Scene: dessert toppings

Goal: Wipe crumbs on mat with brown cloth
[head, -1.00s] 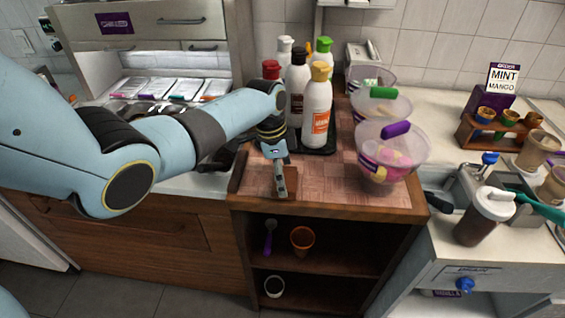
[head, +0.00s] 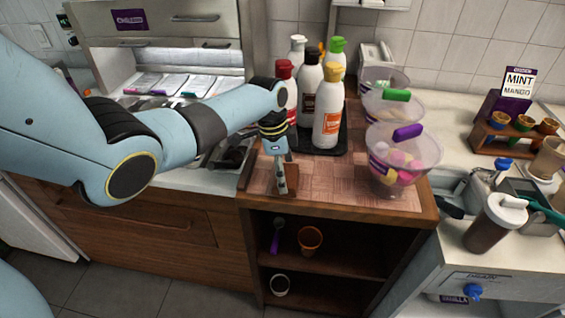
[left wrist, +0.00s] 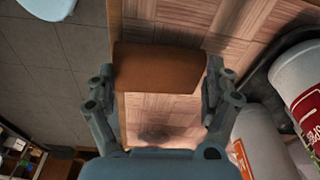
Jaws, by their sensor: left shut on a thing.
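The brown cloth (left wrist: 160,68) looks like a folded block between the fingers of my left gripper (left wrist: 158,88) in the left wrist view. In the head view my left gripper (head: 281,188) points down at the front left part of the mat, with a bit of the brown cloth (head: 292,178) beside its fingers. The mat (head: 345,186) is pinkish-brown with a woven pattern and covers the cabinet top. A faint dark smudge shows on the mat (left wrist: 180,108) in the left wrist view; I cannot tell whether it is crumbs or shadow. My right gripper is out of view.
Sauce bottles (head: 328,115) stand on a black tray (head: 318,149) behind the gripper. Clear tubs of toppings (head: 402,158) line the mat's right side. The cabinet's front edge (head: 340,206) lies close to the gripper. The mat's front middle is clear.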

